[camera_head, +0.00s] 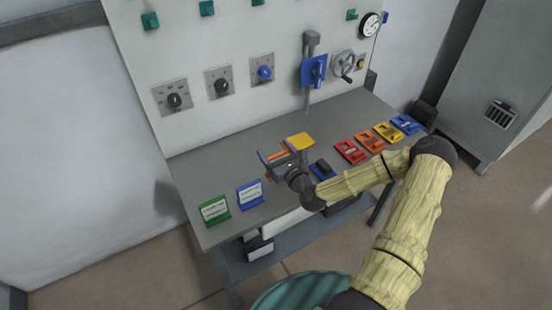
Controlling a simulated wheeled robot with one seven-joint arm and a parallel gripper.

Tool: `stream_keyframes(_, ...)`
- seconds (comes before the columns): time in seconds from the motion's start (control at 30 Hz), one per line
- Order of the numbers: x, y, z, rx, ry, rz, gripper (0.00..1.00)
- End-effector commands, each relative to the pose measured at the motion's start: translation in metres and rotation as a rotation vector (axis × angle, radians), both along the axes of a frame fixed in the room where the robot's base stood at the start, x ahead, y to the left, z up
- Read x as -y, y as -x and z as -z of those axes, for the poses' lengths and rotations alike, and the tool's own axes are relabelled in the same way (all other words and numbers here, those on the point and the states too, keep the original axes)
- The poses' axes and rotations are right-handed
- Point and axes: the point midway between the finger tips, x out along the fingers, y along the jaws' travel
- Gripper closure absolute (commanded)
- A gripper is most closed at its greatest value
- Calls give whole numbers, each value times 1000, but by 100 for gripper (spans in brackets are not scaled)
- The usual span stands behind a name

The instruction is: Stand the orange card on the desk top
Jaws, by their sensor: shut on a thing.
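My gripper (276,157) is over the middle of the grey desk top (235,170). It is shut on the orange card (278,154), which shows as a thin orange strip between the fingers. The rest of the card is hidden by the gripper. I cannot tell whether its lower edge touches the desk.
A yellow card (301,140) is just behind my gripper. A dark blue holder (322,169) is right of it. Red (350,151), orange (369,141), yellow (387,132) and blue (406,124) holders line the right.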

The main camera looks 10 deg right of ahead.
Motion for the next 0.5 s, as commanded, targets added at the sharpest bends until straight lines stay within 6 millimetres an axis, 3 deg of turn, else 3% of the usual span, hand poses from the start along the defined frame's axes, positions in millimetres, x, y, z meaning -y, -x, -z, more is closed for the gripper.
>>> stream_keyframes(0.13, 0, 0, 5, -1, -1, 1, 61)
stream_keyframes(0.37, 0, 0, 35, -1, -1, 0, 61)
stream_keyframes(0.5, 0, 0, 37, 1, 0, -1, 61)
